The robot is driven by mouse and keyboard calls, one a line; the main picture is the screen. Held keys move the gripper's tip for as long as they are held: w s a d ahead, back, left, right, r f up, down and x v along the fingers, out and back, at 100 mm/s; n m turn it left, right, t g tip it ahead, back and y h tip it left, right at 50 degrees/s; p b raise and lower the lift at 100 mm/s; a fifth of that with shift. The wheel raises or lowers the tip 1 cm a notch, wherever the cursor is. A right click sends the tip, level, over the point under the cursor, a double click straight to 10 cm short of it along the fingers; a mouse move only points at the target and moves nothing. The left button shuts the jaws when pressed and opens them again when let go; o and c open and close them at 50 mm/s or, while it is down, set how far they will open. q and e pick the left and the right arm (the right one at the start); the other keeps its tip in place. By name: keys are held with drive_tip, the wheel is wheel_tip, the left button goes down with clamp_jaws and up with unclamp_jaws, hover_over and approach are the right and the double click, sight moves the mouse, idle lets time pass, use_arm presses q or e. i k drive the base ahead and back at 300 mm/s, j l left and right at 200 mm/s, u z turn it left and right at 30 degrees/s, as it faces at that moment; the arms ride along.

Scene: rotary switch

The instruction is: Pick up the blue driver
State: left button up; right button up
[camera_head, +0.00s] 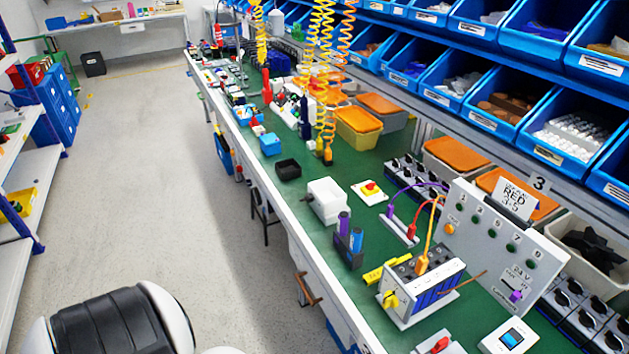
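The blue driver (356,240) stands upright in a dark holder (346,256) on the green bench top, near the bench's left edge. A purple-handled driver (344,222) stands beside it in the same holder. Only the handles show; the lower ends are hidden in the holder. No gripper touches the blue driver. A black and white part of my own body shows at the bottom left, away from the bench. Neither of my grippers is in view.
A white box (326,201) stands behind the drivers. A yellow tool (386,268) and a switch unit (421,285) with wires lie to the right. A control panel (500,240) and blue bins (507,97) line the far side. The floor aisle (170,200) is clear.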

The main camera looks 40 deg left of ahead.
sight(356, 234)
drive_tip(key=u, duration=1.1)
